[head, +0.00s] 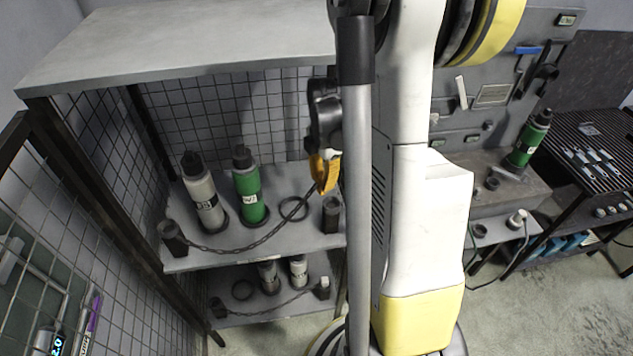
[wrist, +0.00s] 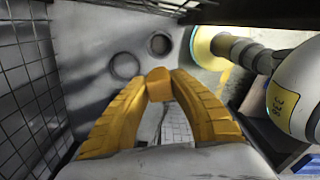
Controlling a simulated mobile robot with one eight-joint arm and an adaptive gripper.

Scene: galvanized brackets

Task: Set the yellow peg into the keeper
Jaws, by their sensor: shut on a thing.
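My gripper (head: 323,174), with orange fingers, is above the right part of the upper shelf. In the wrist view its fingers (wrist: 160,84) close on a small yellow-orange block (wrist: 159,90), which appears to be the yellow peg. In the head view I cannot separate the peg from the fingers. A dark chain (head: 262,243) hangs from a dark holder (head: 172,238) at the shelf's left front up to my gripper. The keeper seems to be the dark upright socket (head: 331,216) at the shelf's right front, below and apart from my gripper; its round top (wrist: 160,43) shows in the wrist view.
A grey bottle (head: 203,196) and a green bottle (head: 249,189) stand behind the chain. An empty ring (head: 294,209) lies left of the socket. Wire mesh (head: 235,110) closes the back, and a top shelf (head: 190,40) overhangs. The lower shelf (head: 240,315) holds two smaller bottles.

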